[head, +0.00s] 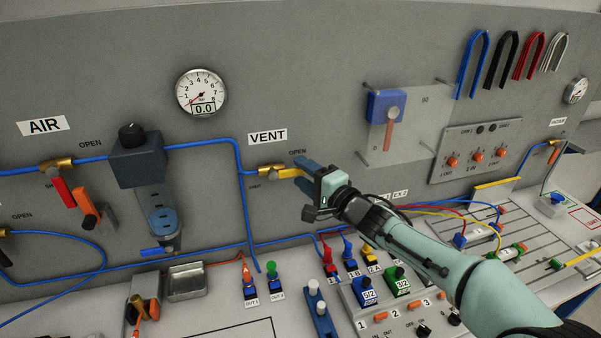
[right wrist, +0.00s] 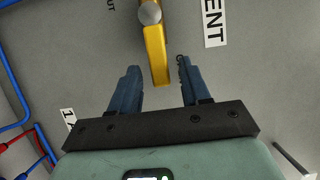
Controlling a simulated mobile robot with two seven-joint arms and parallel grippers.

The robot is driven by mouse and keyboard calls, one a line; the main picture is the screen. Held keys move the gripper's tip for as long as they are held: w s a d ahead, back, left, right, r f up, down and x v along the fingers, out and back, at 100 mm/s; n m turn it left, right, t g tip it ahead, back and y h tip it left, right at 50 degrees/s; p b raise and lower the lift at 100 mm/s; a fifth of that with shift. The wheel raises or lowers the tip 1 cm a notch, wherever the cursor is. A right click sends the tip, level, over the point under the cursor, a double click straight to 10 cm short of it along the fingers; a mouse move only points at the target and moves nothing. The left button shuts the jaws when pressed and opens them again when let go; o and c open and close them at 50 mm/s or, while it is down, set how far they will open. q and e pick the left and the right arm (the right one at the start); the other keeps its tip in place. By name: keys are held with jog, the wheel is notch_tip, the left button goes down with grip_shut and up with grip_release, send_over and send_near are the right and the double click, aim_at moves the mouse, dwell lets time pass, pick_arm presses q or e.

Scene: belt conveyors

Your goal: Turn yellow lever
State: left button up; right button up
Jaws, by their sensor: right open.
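The yellow lever (head: 287,172) is on the brass valve under the VENT label, on the grey upright panel. It lies roughly level and points right from its pivot, below the word OPEN. My right gripper (head: 304,176) is at the lever's free end, with its blue fingers open. In the right wrist view, the yellow lever (right wrist: 156,55) reaches down towards the gap between the fingertips (right wrist: 156,72). Its end is between the two fingers, with a gap on each side. The gripper body hides part of the panel. My left gripper is not in view.
A blue hose (head: 238,160) runs to the valve from the left. A round gauge (head: 201,92) is above left. A blue box with an orange lever (head: 389,130) is on the panel to the right. Plugs and switches crowd the bench below my arm.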

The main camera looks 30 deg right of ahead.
jog(key=shift+w+a, duration=0.2)
jog(key=shift+w, duration=0.6)
grip_shut()
